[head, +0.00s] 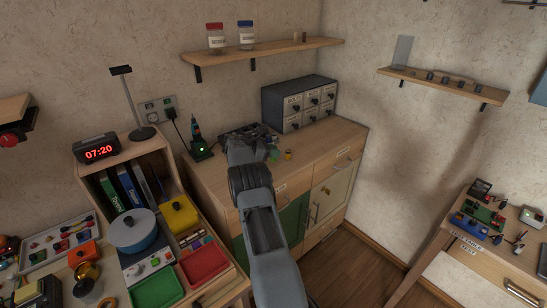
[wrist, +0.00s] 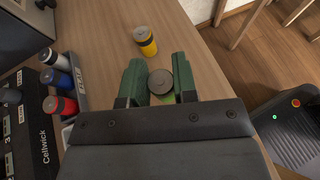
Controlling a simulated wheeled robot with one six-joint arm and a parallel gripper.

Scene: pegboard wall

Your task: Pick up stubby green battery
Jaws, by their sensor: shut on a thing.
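My gripper (wrist: 158,72) shows in the wrist view with its two green-grey fingers on either side of the stubby green battery (wrist: 160,82). I see the battery mostly from above, as a round dark grey top with a little green below it. The gripper is shut on it. In the head view the green battery (head: 273,156) shows small beside my gripper, over the wooden cabinet top (head: 222,179). Whether it touches the wood is hard to tell.
Several batteries, including a blue one (wrist: 56,79), sit in a rack at the left beside a dark Cellwick unit (wrist: 30,125). A grey drawer box (head: 299,103) stands behind. Wood on the right is clear.

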